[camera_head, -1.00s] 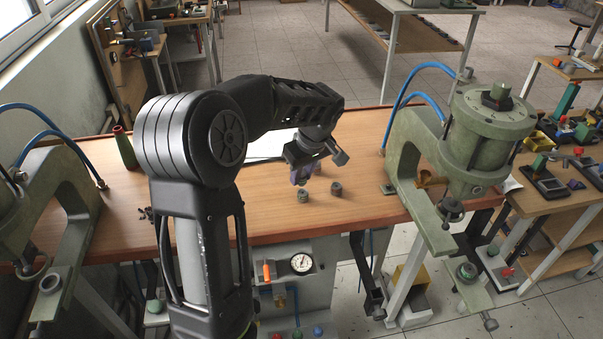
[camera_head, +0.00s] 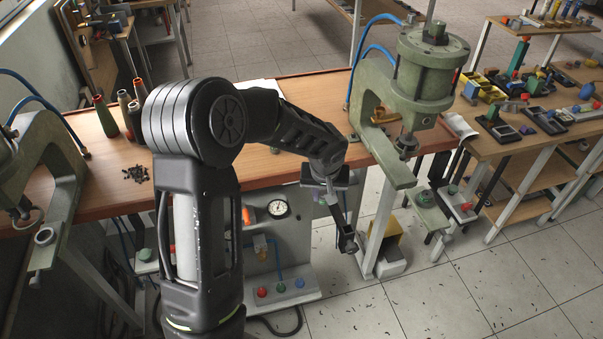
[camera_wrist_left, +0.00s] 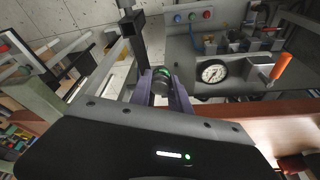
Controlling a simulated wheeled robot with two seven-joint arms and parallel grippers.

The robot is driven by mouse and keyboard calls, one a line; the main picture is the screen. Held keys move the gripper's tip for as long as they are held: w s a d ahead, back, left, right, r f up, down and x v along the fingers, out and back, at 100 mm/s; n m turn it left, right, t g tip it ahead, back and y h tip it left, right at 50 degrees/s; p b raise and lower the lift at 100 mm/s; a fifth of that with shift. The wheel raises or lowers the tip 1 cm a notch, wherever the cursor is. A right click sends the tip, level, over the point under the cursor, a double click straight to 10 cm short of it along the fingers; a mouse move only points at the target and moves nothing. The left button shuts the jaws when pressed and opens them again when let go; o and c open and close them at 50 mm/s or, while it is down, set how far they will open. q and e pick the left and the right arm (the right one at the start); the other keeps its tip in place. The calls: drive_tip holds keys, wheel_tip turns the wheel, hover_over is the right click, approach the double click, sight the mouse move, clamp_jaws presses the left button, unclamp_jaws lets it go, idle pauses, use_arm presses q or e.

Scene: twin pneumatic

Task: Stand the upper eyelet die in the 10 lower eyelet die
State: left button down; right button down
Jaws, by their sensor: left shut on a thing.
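My left gripper (camera_head: 330,193) is in front of the bench's front edge, left of the right-hand press, and points down. In the left wrist view its purple fingers (camera_wrist_left: 161,92) are shut on a small dark round die with a green top (camera_wrist_left: 160,80), apparently the upper eyelet die; in the head view the arm and gripper mostly hide it. The right-hand green press (camera_head: 420,80) has a ram (camera_head: 405,146) above its lower arm. My right gripper is out of view.
A pressure gauge (camera_head: 278,208) and a panel are below the bench edge.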

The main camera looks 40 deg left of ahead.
use_arm(q)
drive_tip(key=s+d+f+m, duration=0.2)
drive_tip(key=d+f+m, duration=0.1)
drive_tip(key=d, duration=0.4)
drive_tip(key=s+d+f+m+h+b, duration=0.1)
drive_tip(key=s+d+f+m, duration=0.1)
drive_tip(key=d+f, duration=0.4)
drive_tip(key=shift+s+d+f+m+h, duration=0.2)
drive_tip(key=shift+d+m+h, duration=0.1)
drive_tip(key=shift+d+m, duration=0.15)
drive_tip(key=shift+a, duration=0.15)
